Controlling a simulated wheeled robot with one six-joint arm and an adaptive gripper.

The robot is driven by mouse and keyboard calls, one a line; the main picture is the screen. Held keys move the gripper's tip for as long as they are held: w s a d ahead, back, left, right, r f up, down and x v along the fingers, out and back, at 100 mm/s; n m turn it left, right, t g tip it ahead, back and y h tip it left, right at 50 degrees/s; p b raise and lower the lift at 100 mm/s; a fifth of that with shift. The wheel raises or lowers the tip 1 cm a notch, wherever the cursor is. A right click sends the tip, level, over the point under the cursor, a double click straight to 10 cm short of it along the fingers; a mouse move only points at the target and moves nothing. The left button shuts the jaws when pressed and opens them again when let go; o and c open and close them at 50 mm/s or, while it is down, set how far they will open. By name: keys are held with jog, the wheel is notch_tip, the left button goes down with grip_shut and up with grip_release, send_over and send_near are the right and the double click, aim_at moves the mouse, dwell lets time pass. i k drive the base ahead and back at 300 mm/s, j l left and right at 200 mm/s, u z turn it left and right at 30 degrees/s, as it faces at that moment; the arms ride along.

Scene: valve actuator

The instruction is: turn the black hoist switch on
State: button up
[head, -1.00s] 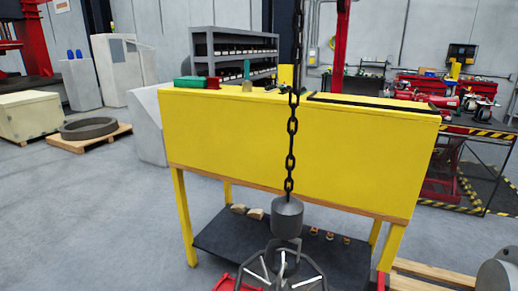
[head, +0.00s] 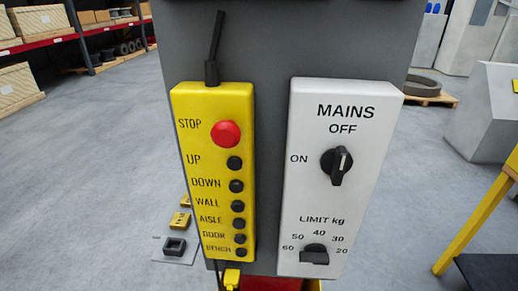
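The black rotary switch (head: 337,166) sits on a white panel (head: 305,190) marked MAINS, with OFF printed above it and ON to its left. The knob's white mark points up, near OFF. A second black knob (head: 314,254) sits lower on the same panel under LIMIT kg, among numbers from 20 to 60. My gripper is not in this view.
A yellow pendant box (head: 244,106) with a red STOP button (head: 226,134) and several black buttons hangs left of the white panel. Both are on a grey column (head: 270,60). A yellow bench leg (head: 470,228) stands at right.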

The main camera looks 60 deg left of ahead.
aim_at(336, 163)
jog(key=u, duration=1.1)
